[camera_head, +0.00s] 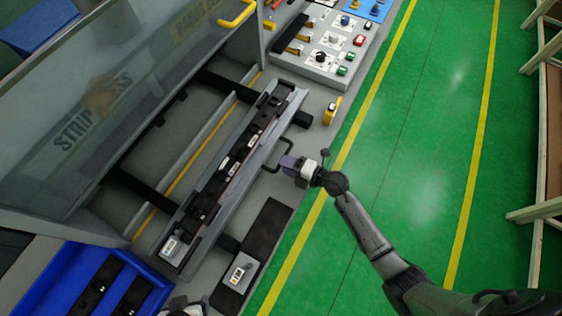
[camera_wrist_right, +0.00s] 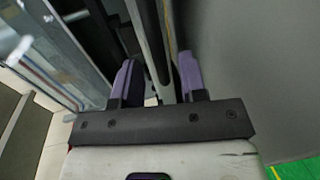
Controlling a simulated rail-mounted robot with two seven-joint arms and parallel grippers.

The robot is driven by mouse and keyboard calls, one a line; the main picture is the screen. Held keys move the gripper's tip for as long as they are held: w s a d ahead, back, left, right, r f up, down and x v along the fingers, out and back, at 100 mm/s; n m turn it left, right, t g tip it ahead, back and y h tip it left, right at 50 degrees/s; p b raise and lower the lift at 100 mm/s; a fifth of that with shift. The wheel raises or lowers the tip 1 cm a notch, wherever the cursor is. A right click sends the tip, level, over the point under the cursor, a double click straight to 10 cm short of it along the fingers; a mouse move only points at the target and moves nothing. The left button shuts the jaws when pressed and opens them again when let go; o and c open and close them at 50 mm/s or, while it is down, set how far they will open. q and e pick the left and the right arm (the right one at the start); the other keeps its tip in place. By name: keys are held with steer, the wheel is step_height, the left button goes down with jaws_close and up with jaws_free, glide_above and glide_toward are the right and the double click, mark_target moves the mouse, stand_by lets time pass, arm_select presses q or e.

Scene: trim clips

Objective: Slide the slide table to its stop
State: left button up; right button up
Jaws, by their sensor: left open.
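The slide table (camera_head: 243,186) is a long grey carriage lying diagonally in the head view. A row of black parts lies along it, and it sits across dark rails (camera_head: 143,191) in front of the press. A dark loop handle (camera_head: 290,147) stands out from its right side. My right gripper (camera_head: 287,162) is at this handle. In the right wrist view, its purple fingers (camera_wrist_right: 158,80) are apart, with a grey bar between them and visible gaps. My left gripper (camera_head: 185,306) is only partly in view at the bottom edge; its fingertips are not clearly seen.
The press's clear guard (camera_head: 110,95) covers the upper left. A control panel (camera_head: 325,50) with buttons stands at the top. A blue tray (camera_head: 62,285) with black parts is at the lower left. A black strip (camera_head: 265,230) lies right of the table. The green floor (camera_head: 420,150) is clear.

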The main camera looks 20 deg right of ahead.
steer(key=shift+x, duration=1.3)
jaws_close()
